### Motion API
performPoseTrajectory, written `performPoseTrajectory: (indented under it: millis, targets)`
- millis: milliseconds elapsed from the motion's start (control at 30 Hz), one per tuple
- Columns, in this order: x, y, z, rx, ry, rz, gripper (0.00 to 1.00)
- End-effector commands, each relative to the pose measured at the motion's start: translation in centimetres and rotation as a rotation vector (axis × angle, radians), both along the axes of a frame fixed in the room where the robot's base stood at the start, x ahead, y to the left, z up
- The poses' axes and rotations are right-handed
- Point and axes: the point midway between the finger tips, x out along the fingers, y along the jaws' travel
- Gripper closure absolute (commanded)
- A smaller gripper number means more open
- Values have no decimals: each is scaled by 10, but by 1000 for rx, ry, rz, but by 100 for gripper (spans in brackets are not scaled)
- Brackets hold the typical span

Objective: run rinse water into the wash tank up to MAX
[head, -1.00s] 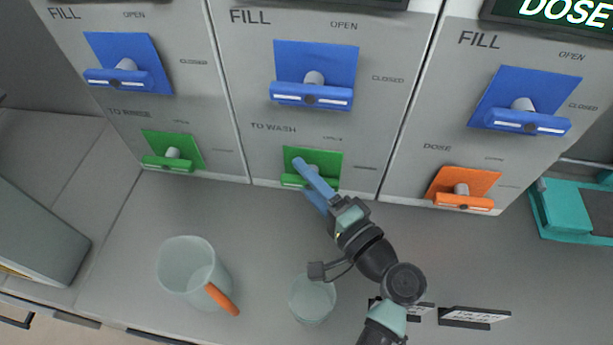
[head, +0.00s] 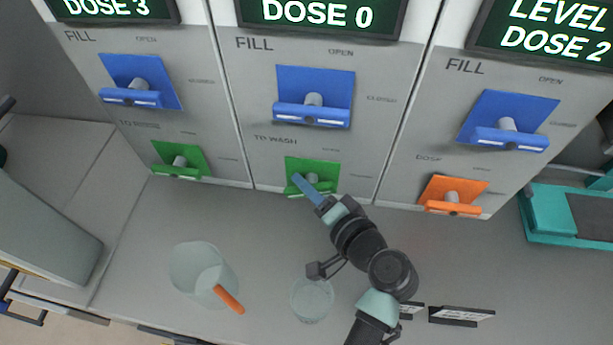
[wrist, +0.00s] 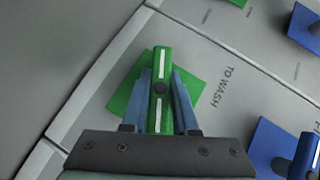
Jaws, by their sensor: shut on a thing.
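The green valve handle (wrist: 160,85) on the middle panel, marked TO WASH, sits between my gripper's two blue fingers in the wrist view (wrist: 160,105). My gripper (head: 302,183) is shut on this handle. In the head view the fingers and arm partly hide the handle, in front of its green plate (head: 322,166). The handle looks level, like the green TO RINSE handle (head: 176,173) on the left panel. The middle display (head: 318,14) reads DOSE 0. The left display (head: 115,10) reads DOSE 3. No water level or MAX mark shows.
Blue FILL handles (head: 312,115) sit above on each panel. An orange DOSE handle (head: 452,208) is at right. A clear jug with an orange handle (head: 200,268) and a clear cup (head: 312,300) stand on the counter near my arm. A teal box (head: 560,222) is far right.

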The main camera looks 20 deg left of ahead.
Motion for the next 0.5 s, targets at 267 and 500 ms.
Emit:
performPoseTrajectory:
  millis: [267, 500]
  targets:
    - [0, 0, -1, -58, -18, 2, 100]
    - [0, 0, -1, -56, -17, 2, 58]
